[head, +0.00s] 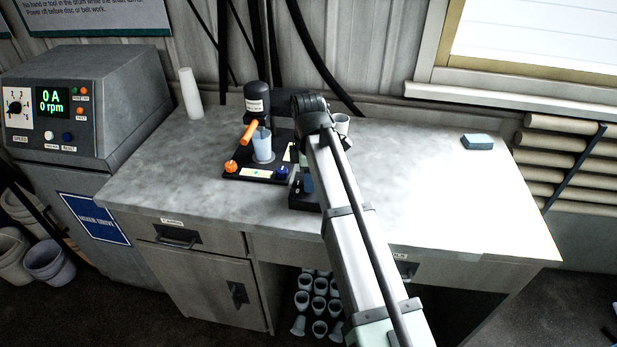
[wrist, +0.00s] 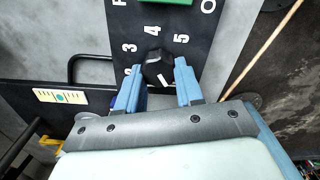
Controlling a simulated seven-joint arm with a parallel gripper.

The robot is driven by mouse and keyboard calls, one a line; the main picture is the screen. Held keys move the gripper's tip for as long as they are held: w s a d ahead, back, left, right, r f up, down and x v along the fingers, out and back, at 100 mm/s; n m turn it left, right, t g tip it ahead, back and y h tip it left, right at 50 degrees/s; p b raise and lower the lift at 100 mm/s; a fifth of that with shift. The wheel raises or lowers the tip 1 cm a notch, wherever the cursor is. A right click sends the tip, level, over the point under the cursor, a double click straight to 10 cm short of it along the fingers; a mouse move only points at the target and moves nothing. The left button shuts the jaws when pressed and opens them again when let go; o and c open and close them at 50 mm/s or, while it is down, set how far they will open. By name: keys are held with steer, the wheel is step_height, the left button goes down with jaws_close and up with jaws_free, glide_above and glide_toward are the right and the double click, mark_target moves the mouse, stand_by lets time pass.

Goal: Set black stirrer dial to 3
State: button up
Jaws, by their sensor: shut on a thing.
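The black stirrer dial (wrist: 155,66) sits on a black panel (wrist: 205,38) in the wrist view, ringed by white numbers. The 3, 4 and 5 show clearly; a further number at the left is partly covered by a finger. My gripper (wrist: 159,80) has its two blue fingers on either side of the dial, shut on it. In the head view my arm hides the dial, and only part of the black unit (head: 301,201) shows.
The disperser (head: 257,98) with an orange handle (head: 252,131) and clear beaker (head: 263,147) stands left of my arm. Its base carries an orange knob (head: 231,167) and a blue knob (head: 282,172). A cup (head: 342,124) stands behind my arm. The right benchtop is mostly clear, with a blue block (head: 477,142).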

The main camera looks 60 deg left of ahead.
steer(key=m, duration=0.8)
steer(key=shift+w+a, duration=0.1)
steer(key=m, duration=0.3)
steer(key=shift+w+m, duration=0.1)
steer(key=shift+m, duration=0.2)
steer(key=m, duration=0.3)
steer(key=shift+m, duration=0.3)
steer(key=m, duration=0.7)
steer(key=shift+w, duration=0.15)
steer(key=m, duration=0.3)
steer(key=shift+d+m, duration=0.2)
steer(key=shift+m, duration=0.2)
steer(key=shift+d+f+m, duration=0.1)
steer(key=shift+m, duration=1.5)
